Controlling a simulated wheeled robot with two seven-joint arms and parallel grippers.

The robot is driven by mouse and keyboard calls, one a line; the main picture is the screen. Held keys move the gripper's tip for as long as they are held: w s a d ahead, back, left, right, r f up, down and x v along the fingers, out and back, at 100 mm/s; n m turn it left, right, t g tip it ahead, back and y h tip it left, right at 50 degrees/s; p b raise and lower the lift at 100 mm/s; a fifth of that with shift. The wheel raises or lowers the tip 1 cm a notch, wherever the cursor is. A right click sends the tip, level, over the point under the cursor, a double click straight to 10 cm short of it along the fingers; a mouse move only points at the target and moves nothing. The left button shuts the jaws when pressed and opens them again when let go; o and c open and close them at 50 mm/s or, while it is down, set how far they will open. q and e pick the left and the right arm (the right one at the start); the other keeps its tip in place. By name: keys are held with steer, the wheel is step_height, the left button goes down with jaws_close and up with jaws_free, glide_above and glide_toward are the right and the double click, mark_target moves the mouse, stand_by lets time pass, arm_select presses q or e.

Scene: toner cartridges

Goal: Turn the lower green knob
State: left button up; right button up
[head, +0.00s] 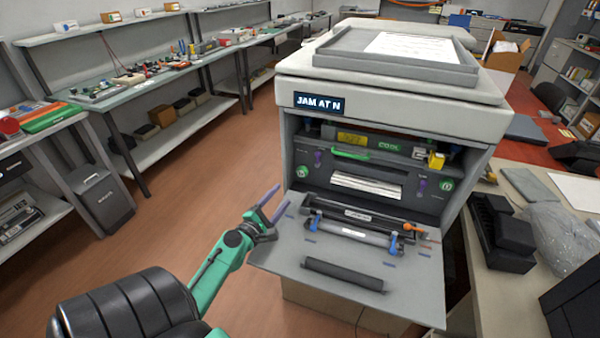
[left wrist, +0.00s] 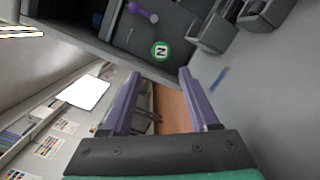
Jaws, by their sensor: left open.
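The printer (head: 390,110) stands with its front door (head: 350,265) folded down, showing a dark bay. One round green knob (head: 302,171) is at the bay's left and another green knob (head: 446,185) is at its right, a little lower in the picture. A round green knob with a white mark (left wrist: 160,50) also shows in the left wrist view, ahead of the fingertips; I cannot tell its setting. My left gripper (head: 279,200) is open and empty at the left edge of the lowered door, apart from the knobs. It also shows in the left wrist view (left wrist: 158,73).
A dark roller (head: 343,274) and a cartridge-like unit with blue clips (head: 355,232) lie on the lowered door. A green handle (head: 350,154) and purple levers are in the bay. Black boxes (head: 500,235) lie on the right table. Floor at the left is clear.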

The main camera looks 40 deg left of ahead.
mark_target(301, 173)
arm_select(q)
steer(key=w, duration=0.3)
steer(key=w+a, duration=0.1)
steer(key=w, duration=0.3)
steer(key=w+a, duration=0.1)
steer(key=w, duration=0.2)
steer(key=shift+w+f, duration=0.1)
steer(key=shift+w, duration=0.3)
steer(key=shift+w+a, duration=0.15)
steer(key=shift+w, duration=0.3)
arm_select(e)
steer(key=shift+w+r, duration=0.5)
steer(key=shift+w, duration=0.2)
arm_select(q)
jaws_close()
arm_select(e)
steer(key=shift+s, duration=0.1)
